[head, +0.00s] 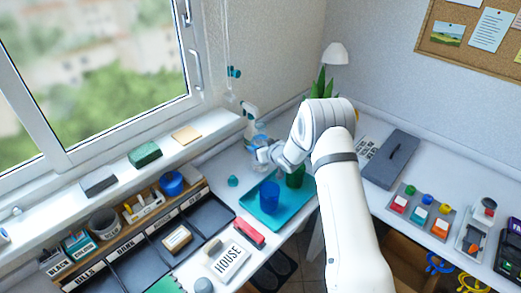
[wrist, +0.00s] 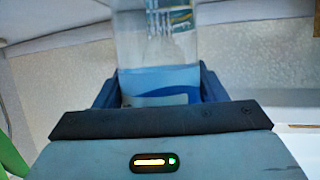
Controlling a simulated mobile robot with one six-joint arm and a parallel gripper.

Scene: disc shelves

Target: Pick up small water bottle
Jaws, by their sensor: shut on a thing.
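The small water bottle (wrist: 157,45) is clear with a blue and white label, upright between the fingers in the wrist view. My gripper (wrist: 158,90) is shut on it around the label. In the head view, my gripper (head: 264,154) is at the far left corner of the desk, behind the teal tray (head: 291,218). The bottle (head: 260,139) shows there as a small pale-blue shape, partly hidden by the gripper. Whether its base touches the desk cannot be told.
A spray bottle (head: 249,117) stands just behind the gripper. A blue cup (head: 270,196) and a green bottle (head: 295,178) stand on the tray, close to my arm. A plant (head: 319,84) and a white lamp (head: 335,54) are in the back corner.

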